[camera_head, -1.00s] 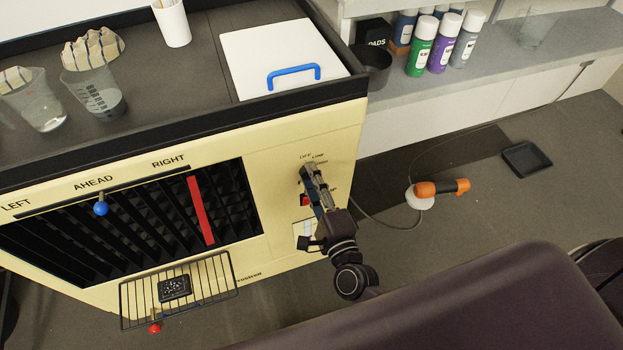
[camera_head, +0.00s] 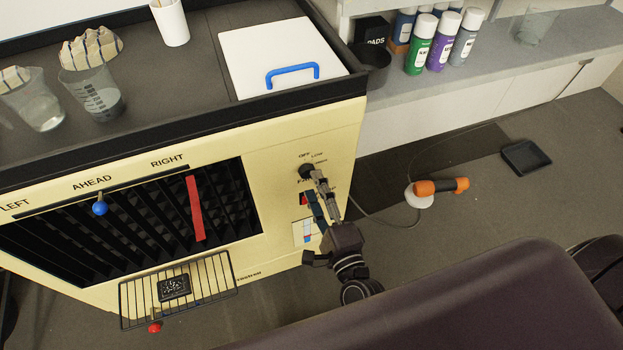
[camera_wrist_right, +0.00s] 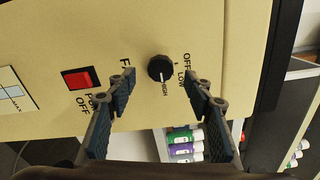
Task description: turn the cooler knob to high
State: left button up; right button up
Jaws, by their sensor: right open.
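The cooler (camera_head: 275,150) is a cream box with a dark louvred grille. Its black round fan knob (camera_head: 306,171) is on the front at the right, and also shows in the right wrist view (camera_wrist_right: 160,68). OFF, LOW and HIGH are printed around it. A pale mark on the knob appears to face HIGH in the wrist view. My right gripper (camera_head: 313,184) is open, empty and just off the panel. In the wrist view its fingers stand apart on either side of the knob, with no visible contact. My left gripper is not in view.
A red power switch (camera_wrist_right: 80,79) is beside the knob. A red strip (camera_head: 196,208) hangs over the grille, and a blue-tipped lever (camera_head: 100,208) is at its top. A wire rack (camera_head: 210,281) juts out below. An orange-handled tool (camera_head: 440,187) lies on the floor.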

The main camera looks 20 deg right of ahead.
jog(key=s, duration=0.8)
jog(key=shift+s+d, duration=0.15)
jog(key=shift+s, duration=0.15)
